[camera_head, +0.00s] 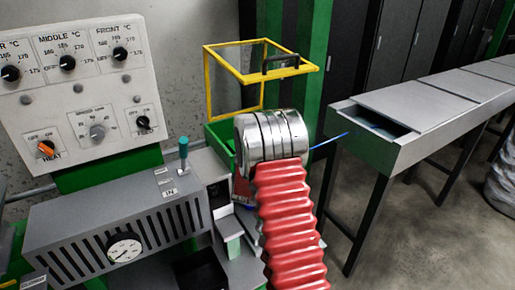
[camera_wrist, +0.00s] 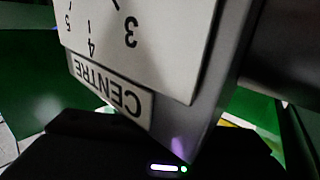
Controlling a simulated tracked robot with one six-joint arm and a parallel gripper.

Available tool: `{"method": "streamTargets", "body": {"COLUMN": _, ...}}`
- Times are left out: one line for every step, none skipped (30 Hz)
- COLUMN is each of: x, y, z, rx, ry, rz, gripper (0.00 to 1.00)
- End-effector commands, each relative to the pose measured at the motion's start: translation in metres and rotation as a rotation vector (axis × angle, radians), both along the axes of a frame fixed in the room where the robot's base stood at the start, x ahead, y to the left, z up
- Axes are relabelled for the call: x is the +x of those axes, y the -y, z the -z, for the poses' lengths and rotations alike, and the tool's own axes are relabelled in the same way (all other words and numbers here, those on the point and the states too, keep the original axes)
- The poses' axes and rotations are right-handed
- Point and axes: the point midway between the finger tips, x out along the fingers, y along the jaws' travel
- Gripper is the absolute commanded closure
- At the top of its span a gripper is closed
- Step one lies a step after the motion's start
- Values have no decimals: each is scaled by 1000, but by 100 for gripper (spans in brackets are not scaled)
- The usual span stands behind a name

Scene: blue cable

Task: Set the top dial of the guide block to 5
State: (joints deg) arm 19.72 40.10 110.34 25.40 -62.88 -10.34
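The wrist view shows, upside down and close up, a white dial plate (camera_wrist: 135,45) with the numbers 3, 4 and 5 and a label (camera_wrist: 110,92) reading CENTRE. It sits on a grey block (camera_wrist: 200,130), seemingly the guide block. The dial's knob and pointer are not clearly visible, so its setting cannot be read. A dark shape with a small white and green light, probably my gripper (camera_wrist: 165,150), fills the bottom of the wrist view; no fingertips show. In the head view my red-sleeved arm hides my gripper and most of the block. A blue cable (camera_head: 328,141) runs to the right.
A white control panel (camera_head: 75,85) with several dials stands at the left, above a slotted grey housing (camera_head: 110,225) with a round gauge (camera_head: 125,248). A yellow frame guard (camera_head: 237,68) stands behind my arm. A long trough (camera_head: 400,150) is at the right.

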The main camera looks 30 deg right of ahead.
Motion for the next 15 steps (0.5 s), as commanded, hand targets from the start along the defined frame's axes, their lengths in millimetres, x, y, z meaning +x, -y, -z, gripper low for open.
{"method": "streamTargets", "body": {"x": 0, "y": -1, "z": 0, "rx": 0, "ry": 0, "rz": -2, "gripper": 69}}
{"method": "streamTargets", "body": {"x": 0, "y": -1, "z": 0, "rx": 0, "ry": 0, "rz": -1, "gripper": 67}}
{"method": "streamTargets", "body": {"x": 0, "y": -1, "z": 0, "rx": 0, "ry": 0, "rz": -1, "gripper": 64}}
{"method": "streamTargets", "body": {"x": 0, "y": 0, "z": 0, "rx": 0, "ry": 0, "rz": -1, "gripper": 62}}
{"method": "streamTargets", "body": {"x": 0, "y": 0, "z": 0, "rx": 0, "ry": 0, "rz": -1, "gripper": 60}}
{"method": "streamTargets", "body": {"x": 0, "y": 0, "z": 0, "rx": 0, "ry": 0, "rz": 0, "gripper": 57}}
{"method": "streamTargets", "body": {"x": 0, "y": 0, "z": 0, "rx": 0, "ry": 0, "rz": 0, "gripper": 55}}
{"method": "streamTargets", "body": {"x": 0, "y": 0, "z": 0, "rx": 0, "ry": 0, "rz": 0, "gripper": 55}}
{"method": "streamTargets", "body": {"x": 0, "y": 0, "z": 0, "rx": 0, "ry": 0, "rz": 0, "gripper": 55}}
{"method": "streamTargets", "body": {"x": 0, "y": 0, "z": 0, "rx": 0, "ry": 0, "rz": 0, "gripper": 55}}
{"method": "streamTargets", "body": {"x": 0, "y": 0, "z": 0, "rx": 0, "ry": 0, "rz": 1, "gripper": 55}}
{"method": "streamTargets", "body": {"x": 0, "y": 0, "z": 0, "rx": 0, "ry": 0, "rz": 1, "gripper": 55}}
{"method": "streamTargets", "body": {"x": 0, "y": 1, "z": 0, "rx": 0, "ry": 0, "rz": 1, "gripper": 55}}
{"method": "streamTargets", "body": {"x": 0, "y": 1, "z": 0, "rx": 0, "ry": 0, "rz": 1, "gripper": 55}}
{"method": "streamTargets", "body": {"x": 0, "y": 1, "z": -1, "rx": 0, "ry": 0, "rz": 1, "gripper": 55}}
